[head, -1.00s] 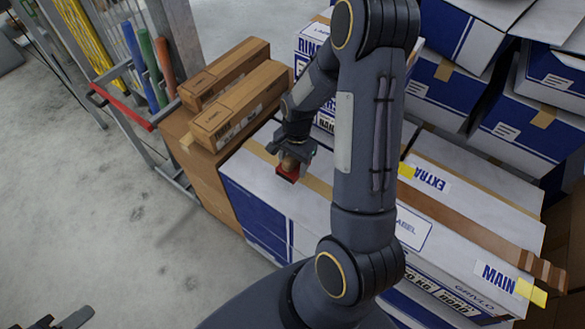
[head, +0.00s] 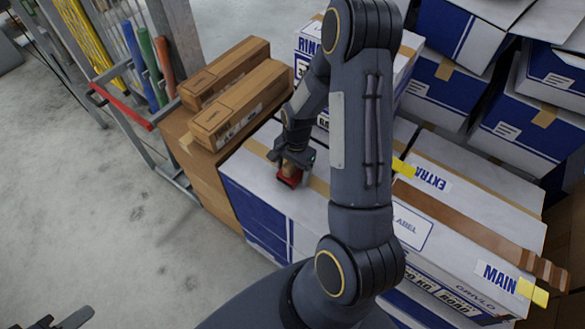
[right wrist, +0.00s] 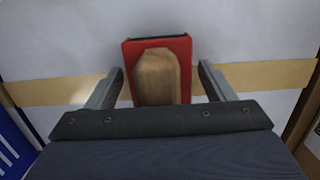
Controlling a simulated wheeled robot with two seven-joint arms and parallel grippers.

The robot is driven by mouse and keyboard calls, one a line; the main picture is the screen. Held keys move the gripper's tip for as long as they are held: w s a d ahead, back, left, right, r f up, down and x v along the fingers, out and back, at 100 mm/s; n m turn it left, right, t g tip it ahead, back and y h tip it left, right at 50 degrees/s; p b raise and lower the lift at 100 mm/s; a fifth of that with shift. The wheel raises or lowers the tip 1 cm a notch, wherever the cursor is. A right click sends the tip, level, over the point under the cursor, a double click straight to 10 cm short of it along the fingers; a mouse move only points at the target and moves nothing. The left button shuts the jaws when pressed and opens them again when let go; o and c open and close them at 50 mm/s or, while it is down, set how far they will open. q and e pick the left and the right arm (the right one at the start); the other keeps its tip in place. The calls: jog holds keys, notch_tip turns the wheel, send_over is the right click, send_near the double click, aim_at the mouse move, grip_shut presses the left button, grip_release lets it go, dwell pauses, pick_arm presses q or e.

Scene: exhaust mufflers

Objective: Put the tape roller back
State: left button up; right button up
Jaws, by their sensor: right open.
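The tape roller is a red frame (head: 290,181) with a brown roll. It rests on, or just above, the white top of a blue-and-white box. In the right wrist view the tape roller (right wrist: 157,77) lies between the fingers. My right gripper (right wrist: 160,80) is open, one finger on each side of the roller, with a gap visible on both sides. In the head view the right gripper (head: 291,160) comes down over the roller and hides part of it. A dark part of my left gripper (head: 62,319) shows at the bottom left, cut off by the edge.
Two long brown cartons (head: 240,105) lie left of the roller on a brown box. Blue-and-white boxes (head: 440,95) are stacked behind and right. A box marked MAIN (head: 470,262) with brown tape stands at right. A metal rack (head: 130,100) stands at left; grey floor there is clear.

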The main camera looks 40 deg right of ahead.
jog(key=r, duration=0.4)
jog(key=d+r, duration=0.1)
jog(key=r, duration=0.7)
jog(key=shift+w+d+p, duration=0.15)
jog(key=shift+w+p, duration=0.05)
jog(key=shift+p, duration=0.2)
jog(key=s+a+r+n+t+y, duration=0.2)
jog(key=s+a+r+n+t, duration=0.4)
jog(key=s+a+r+n, duration=0.7)
jog(key=s+r, duration=0.1)
jog(key=s, duration=0.2)
jog(key=shift+a+r, duration=0.15)
